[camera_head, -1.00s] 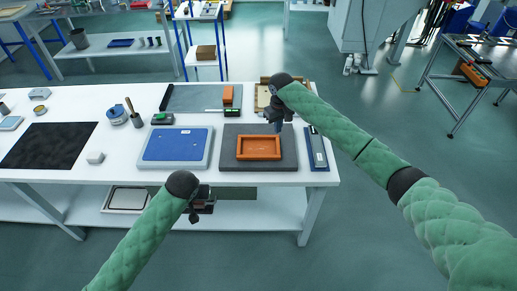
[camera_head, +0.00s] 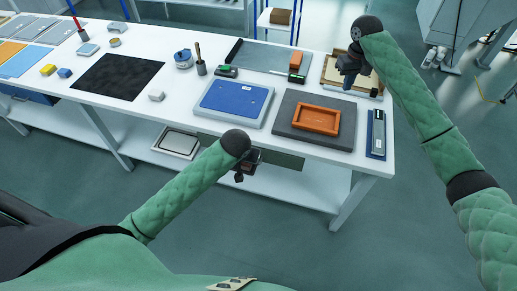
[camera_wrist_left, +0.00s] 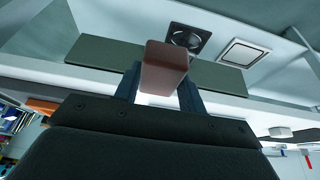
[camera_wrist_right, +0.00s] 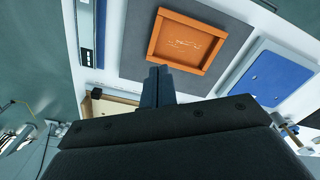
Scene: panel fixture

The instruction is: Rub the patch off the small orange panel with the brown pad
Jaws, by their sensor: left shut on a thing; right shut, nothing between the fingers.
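The small orange panel (camera_head: 316,118) is a shallow tray-like frame with a raised rim, lying on a dark grey mat (camera_head: 290,128). In the right wrist view the panel (camera_wrist_right: 205,64) shows a faint pale scribbled patch (camera_wrist_right: 183,45) on its floor. My left gripper (camera_head: 242,172) is in front of the table's near edge, left of the panel, and shut on the brown pad (camera_wrist_left: 165,66). My right gripper (camera_head: 348,82) is shut and empty, raised beyond the panel's far right side; its closed fingertips (camera_wrist_right: 158,74) show in the right wrist view.
A blue panel (camera_head: 235,98) on a grey base lies left of the mat. A blue holder with a grey tool (camera_head: 376,132) lies to its right. A tan tray (camera_head: 345,92) and an orange block (camera_head: 296,60) are behind. A lower shelf (camera_head: 205,160) runs beneath the tabletop.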

